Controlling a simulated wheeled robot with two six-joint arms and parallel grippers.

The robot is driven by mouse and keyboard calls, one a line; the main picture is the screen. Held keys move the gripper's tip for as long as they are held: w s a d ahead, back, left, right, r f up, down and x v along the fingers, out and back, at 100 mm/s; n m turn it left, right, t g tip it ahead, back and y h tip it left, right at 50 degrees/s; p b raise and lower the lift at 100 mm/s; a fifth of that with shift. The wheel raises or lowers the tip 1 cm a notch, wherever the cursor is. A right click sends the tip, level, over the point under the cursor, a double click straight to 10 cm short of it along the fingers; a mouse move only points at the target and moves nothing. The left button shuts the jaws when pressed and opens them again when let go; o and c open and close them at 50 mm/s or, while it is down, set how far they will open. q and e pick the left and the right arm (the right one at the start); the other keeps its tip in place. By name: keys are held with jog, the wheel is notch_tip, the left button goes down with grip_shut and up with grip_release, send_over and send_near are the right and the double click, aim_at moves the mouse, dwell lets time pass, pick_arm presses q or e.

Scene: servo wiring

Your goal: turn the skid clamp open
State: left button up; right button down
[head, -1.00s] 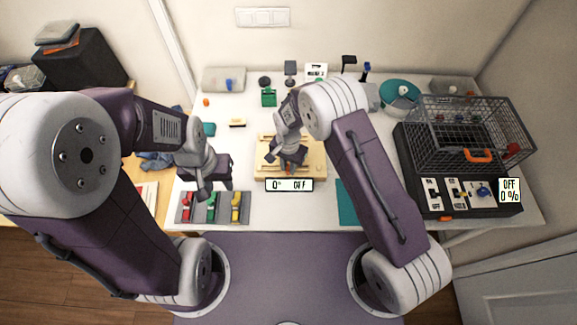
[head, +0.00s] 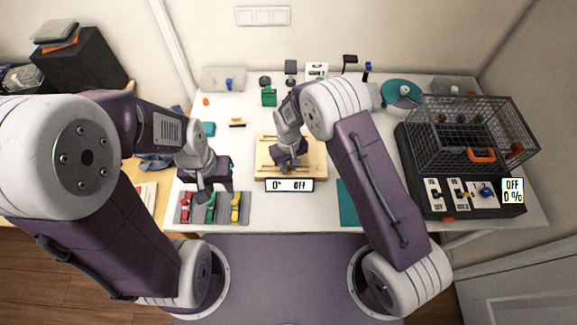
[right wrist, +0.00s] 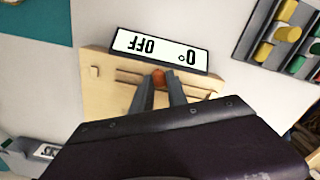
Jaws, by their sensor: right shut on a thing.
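The wooden skid (head: 312,150) lies mid-table, with a white display (head: 290,185) on its front edge reading "0° OFF". In the right wrist view the skid (right wrist: 100,68) and its display (right wrist: 160,50) appear upside down. My right gripper (head: 289,165) is over the skid. In the right wrist view its fingers (right wrist: 162,88) are shut on the small orange-red clamp handle (right wrist: 160,77), whose tip shows between them. The rest of the clamp is hidden by the fingers and gripper body. My left gripper (head: 215,192) is open and empty above the tray of coloured parts.
A grey tray (head: 222,219) holds red, green and yellow parts at front left. A black box (head: 405,165) with a wire cage (head: 475,130), switches and an "OFF 0 %" display (head: 512,190) stands at right. A teal mat (head: 348,205) lies right of the skid.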

aim_at(289, 169)
jog(key=n, duration=0.5)
jog(key=shift+r+n, duration=0.1)
jog(key=shift+n, duration=0.2)
dwell(0.4)
jog(key=c, duration=1.5)
grip_release()
jog(key=shift+c, duration=0.2)
jog(key=shift+o, duration=1.2)
jog(key=shift+r+b, duration=0.3)
jog(key=shift+r, duration=0.05)
notch_tip(289, 169, up, 8)
jog(key=shift+r+b, duration=0.2)
jog(key=shift+b, duration=0.25)
